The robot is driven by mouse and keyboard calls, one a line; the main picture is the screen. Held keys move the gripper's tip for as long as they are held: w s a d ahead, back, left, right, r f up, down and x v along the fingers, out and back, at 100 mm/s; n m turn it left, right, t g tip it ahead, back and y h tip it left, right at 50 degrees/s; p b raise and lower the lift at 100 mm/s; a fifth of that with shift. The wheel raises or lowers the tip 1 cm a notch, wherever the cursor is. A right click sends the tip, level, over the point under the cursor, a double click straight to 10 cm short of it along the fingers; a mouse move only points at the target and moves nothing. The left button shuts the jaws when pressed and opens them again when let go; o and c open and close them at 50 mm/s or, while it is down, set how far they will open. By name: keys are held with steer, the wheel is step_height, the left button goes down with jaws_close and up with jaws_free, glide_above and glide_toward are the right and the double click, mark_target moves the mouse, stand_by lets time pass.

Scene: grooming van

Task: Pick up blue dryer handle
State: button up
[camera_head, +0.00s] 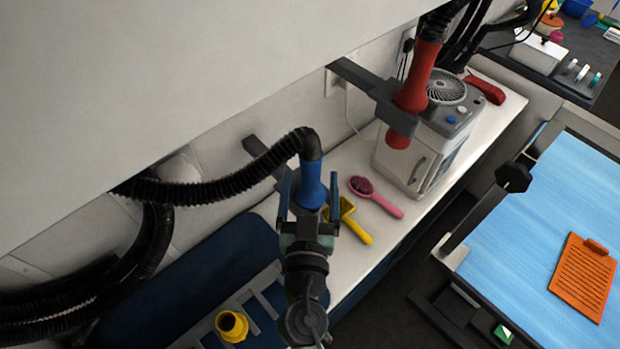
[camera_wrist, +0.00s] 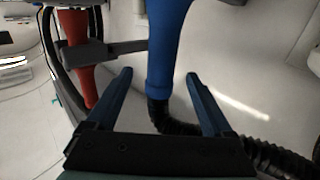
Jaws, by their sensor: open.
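The blue dryer handle (camera_head: 312,184) hangs upright at the end of a black ribbed hose (camera_head: 220,190), above the white counter. My gripper (camera_head: 308,185) is open, with its two fingers on either side of the handle in the head view. Gaps seem to show on both sides; I cannot tell exact contact or depth.
A red dryer handle (camera_head: 412,92) hangs in a grey holder (camera_head: 396,118) at the right. A pink brush (camera_head: 376,197), a yellow tool (camera_head: 352,225) and a white fan unit (camera_head: 415,155) rest on the counter (camera_head: 350,262). A blue table (camera_head: 535,230) stands at right.

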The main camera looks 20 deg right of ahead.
mark_target(311, 153)
steer(key=shift+p+x, duration=0.75)
steer(key=shift+x, duration=2.85)
jaws_close()
